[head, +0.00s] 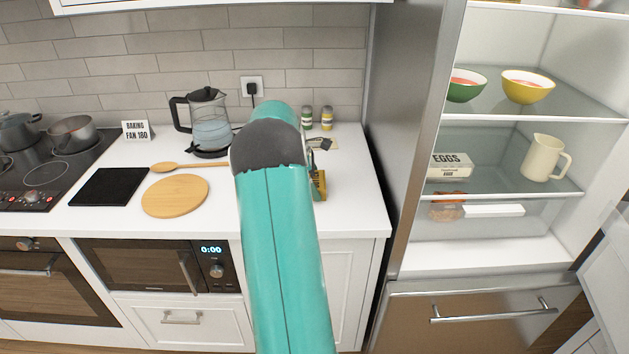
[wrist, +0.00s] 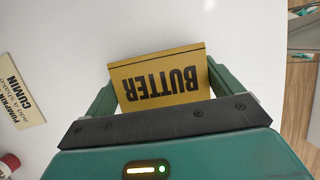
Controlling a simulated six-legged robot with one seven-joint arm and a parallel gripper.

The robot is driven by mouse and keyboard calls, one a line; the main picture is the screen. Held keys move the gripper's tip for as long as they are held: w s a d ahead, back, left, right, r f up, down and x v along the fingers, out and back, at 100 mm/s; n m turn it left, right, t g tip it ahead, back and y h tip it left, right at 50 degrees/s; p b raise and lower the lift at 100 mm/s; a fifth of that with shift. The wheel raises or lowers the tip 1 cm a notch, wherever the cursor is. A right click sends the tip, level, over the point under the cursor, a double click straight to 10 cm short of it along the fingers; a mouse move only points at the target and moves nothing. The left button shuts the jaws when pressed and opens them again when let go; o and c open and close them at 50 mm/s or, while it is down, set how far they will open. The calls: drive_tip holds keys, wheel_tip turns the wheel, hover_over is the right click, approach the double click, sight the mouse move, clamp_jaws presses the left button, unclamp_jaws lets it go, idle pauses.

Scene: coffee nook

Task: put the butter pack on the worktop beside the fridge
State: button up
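The butter pack (wrist: 165,78) is a yellow box with black lettering, seen between the two green fingers of my gripper (wrist: 160,80) in the wrist view. The fingers meet its two sides, so my gripper is shut on it. In the head view a strip of the butter pack (head: 319,185) shows right of my arm, which hides the rest and most of the gripper. It is at or just above the white worktop (head: 350,205); I cannot tell if it touches. The fridge (head: 400,130) stands just right of this worktop, its door open.
A card (wrist: 20,92) and a red-lidded jar (wrist: 8,165) lie left of the gripper in the wrist view. Two spice jars (head: 317,119) stand at the back wall. A kettle (head: 207,122) and round board (head: 175,196) are to the left. Worktop right of the pack is clear.

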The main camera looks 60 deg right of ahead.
drive_tip(key=shift+o, duration=0.6)
drive_tip(key=shift+r, duration=0.2)
drive_tip(key=v, duration=1.2)
drive_tip(key=shift+a, duration=0.15)
drive_tip(key=w+a+r+m+t, duration=0.1)
drive_tip(key=w+a+r+t, duration=0.15)
drive_tip(key=a, duration=0.75)
drive_tip(key=w+a+r+m+t, duration=0.15)
drive_tip(key=a+r, duration=0.25)
drive_tip(key=a, duration=0.6)
drive_tip(key=w+a+r+t, duration=0.1)
drive_tip(key=w+a+r, duration=0.2)
drive_tip(key=a, duration=0.7)
drive_tip(key=s+a+f+m+t, duration=0.1)
drive_tip(key=s+a, duration=0.3)
drive_tip(key=a, duration=0.4)
drive_tip(key=s+a+f+m+t+y, duration=0.1)
drive_tip(key=s+a, duration=0.3)
drive_tip(key=a, duration=0.5)
drive_tip(key=s+a+f+m+t+y, duration=0.1)
drive_tip(key=s+a+f+t, duration=0.1)
drive_tip(key=a, duration=0.6)
drive_tip(key=shift+s+a+f+t, duration=0.3)
drive_tip(key=shift+s+f, duration=0.55)
drive_tip(key=shift+s, duration=0.2)
